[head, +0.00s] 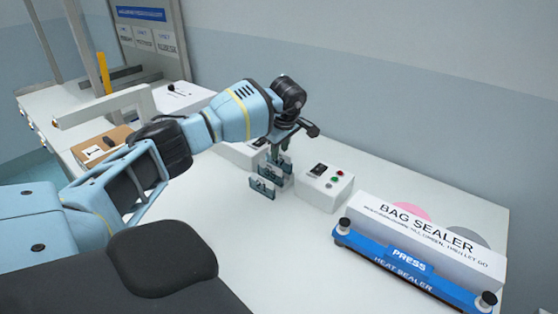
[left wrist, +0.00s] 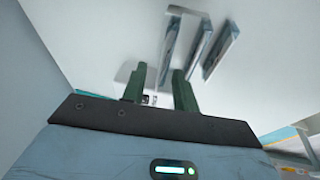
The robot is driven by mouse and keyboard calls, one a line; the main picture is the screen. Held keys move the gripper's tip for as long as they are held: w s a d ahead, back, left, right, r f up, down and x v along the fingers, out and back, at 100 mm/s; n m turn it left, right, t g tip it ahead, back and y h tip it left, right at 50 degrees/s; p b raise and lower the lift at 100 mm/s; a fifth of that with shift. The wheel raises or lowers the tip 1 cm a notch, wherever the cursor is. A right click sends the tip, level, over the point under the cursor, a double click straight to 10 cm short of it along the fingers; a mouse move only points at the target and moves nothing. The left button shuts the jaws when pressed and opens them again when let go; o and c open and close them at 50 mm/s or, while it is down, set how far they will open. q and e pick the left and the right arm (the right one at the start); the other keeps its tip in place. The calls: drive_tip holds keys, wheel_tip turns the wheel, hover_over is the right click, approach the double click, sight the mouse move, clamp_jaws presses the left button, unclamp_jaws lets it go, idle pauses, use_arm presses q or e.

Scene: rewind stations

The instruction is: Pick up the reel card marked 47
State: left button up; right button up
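Several small dark teal reel cards stand in a row on the white table. The front one (head: 262,187) and the one behind it (head: 271,173) carry pale numbers that are too small to read surely, so I cannot tell which is 47. A further one at the back is partly hidden by my left gripper (head: 281,146), which points down over the row. In the left wrist view, the cards (left wrist: 221,50) look blurred beyond the fingertips. The left gripper's dark green fingers (left wrist: 158,78) are apart, with no card seen between them. My right gripper is out of view.
A white box with buttons (head: 325,187) stands just right of the cards. A blue and white bag sealer (head: 420,245) lies farther right. A brown tray (head: 100,147) is at the left. The table in front of the cards is clear.

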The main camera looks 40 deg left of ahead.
use_arm(q)
drive_tip(key=shift+f, duration=0.25)
idle(0.5)
clamp_jaws()
